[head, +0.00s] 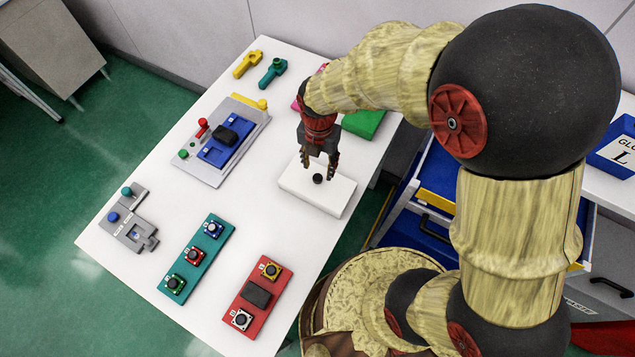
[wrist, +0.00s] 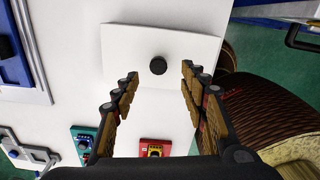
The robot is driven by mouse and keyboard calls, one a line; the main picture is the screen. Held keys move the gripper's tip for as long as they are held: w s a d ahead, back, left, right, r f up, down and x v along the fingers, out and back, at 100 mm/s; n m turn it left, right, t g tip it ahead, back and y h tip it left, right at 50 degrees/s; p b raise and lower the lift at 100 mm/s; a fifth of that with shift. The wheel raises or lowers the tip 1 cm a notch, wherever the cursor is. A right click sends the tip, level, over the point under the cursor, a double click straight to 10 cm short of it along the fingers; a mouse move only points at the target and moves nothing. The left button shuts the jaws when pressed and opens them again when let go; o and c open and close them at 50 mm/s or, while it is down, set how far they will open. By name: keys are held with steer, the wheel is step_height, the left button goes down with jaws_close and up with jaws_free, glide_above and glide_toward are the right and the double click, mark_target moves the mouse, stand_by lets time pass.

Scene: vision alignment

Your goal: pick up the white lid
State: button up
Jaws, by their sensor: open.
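The white lid (head: 300,192) is a flat rectangular slab with a round black knob (head: 318,179) on top. It lies on the right side of the white table, below my gripper (head: 319,172). In the wrist view the lid (wrist: 190,48) is at the top middle, with its knob (wrist: 158,65) between and just beyond the fingertips. My gripper (wrist: 158,72) is open and points down, its fingers on either side of the knob with gaps. Whether the fingertips are level with the knob I cannot tell. What lies under the lid is hidden.
The white table (head: 190,215) also holds a teal board (head: 197,260), a red board (head: 250,310), a grey fixture with a blue part (head: 222,145) and a green block (head: 364,122) behind my arm. A blue drawer cabinet (head: 440,170) stands right of the table.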

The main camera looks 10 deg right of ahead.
mark_target(317, 177)
steer(key=f+b, duration=0.1)
steer(key=f, duration=0.2)
steer(key=f+b, duration=0.1)
steer(key=f, duration=0.3)
steer(key=shift+a+f, duration=0.2)
steer(key=shift+f, duration=0.1)
steer(key=c, duration=1.1)
jaws_close()
